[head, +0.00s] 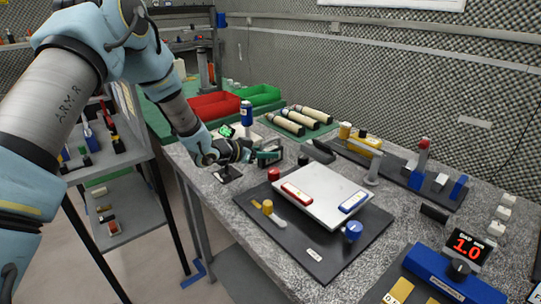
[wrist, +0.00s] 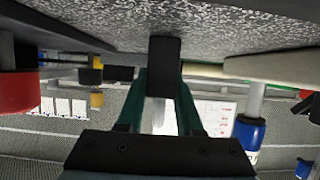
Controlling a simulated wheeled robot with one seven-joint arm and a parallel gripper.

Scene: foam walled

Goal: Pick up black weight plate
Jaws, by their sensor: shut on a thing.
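My gripper (head: 272,156) is low over the speckled counter, just behind the black board with the white platform. In the wrist view, its two green fingers (wrist: 161,85) are shut on a dark upright block, which I take to be the black weight plate (wrist: 164,62). The plate's far end is against or very near the counter surface; I cannot tell whether it touches. In the head view the plate is mostly hidden by the fingers.
The white platform (head: 318,194) on its black board (head: 310,235) has a red bar and a blue bar on it. A red knob (head: 273,174) is close to my gripper. A dark block (head: 318,152) lies to the right.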

